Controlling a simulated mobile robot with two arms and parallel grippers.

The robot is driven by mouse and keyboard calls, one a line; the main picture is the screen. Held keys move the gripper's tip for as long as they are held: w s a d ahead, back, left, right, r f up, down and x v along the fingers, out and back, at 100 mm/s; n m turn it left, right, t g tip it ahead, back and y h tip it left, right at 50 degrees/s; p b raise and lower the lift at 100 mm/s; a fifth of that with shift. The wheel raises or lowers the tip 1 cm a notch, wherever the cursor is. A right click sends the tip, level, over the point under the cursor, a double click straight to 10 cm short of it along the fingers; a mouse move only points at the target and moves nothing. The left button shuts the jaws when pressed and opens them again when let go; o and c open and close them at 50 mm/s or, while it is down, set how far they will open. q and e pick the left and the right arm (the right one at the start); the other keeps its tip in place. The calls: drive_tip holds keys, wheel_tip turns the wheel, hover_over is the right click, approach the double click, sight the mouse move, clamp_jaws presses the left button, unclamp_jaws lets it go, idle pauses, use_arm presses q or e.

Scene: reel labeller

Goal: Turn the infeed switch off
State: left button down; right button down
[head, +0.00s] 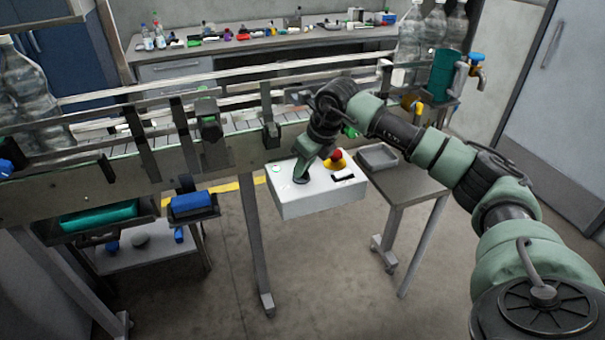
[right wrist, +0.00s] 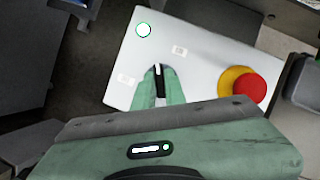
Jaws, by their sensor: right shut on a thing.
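A white control box (head: 318,203) hangs at the front of the conveyor; it also shows in the right wrist view (right wrist: 200,75). My right gripper (head: 301,179) points down at the box's top face. In the right wrist view its green fingers (right wrist: 159,88) are shut on a small black switch with a white mark (right wrist: 158,71). The switch's label is not readable, and the fingers hide most of it. A red mushroom button on a yellow base (right wrist: 248,86) and a white round button with a green rim (right wrist: 143,30) sit apart from the fingers. My left gripper is out of view.
The conveyor (head: 100,180) with its rails runs behind and left of the box. A small table with a grey tray (head: 378,158) stands right of it. The floor in front is clear.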

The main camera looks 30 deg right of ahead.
drive_tip(key=n, duration=0.2)
drive_tip(key=n+y+b, duration=0.1)
drive_tip(key=n, duration=0.1)
drive_tip(key=shift+w+d+r+n+g+y, duration=0.1)
drive_tip(key=shift+w+d+n+g+y, duration=0.05)
drive_tip(key=shift+n+g+y, duration=0.15)
drive_tip(key=n+g+y, duration=0.1)
drive_tip(key=n, duration=0.2)
drive_tip(key=shift+w+n+b, duration=0.1)
drive_tip(key=shift+n+b, duration=0.2)
drive_tip(key=shift+d+n+g+y, duration=0.1)
drive_tip(key=shift+n+g+y, duration=0.4)
drive_tip(key=shift+n, duration=1.4)
drive_tip(key=shift+g, duration=0.3)
drive_tip(key=c, duration=1.5)
unclamp_jaws()
drive_tip(key=shift+o, duration=0.2)
drive_tip(key=shift+h, duration=0.3)
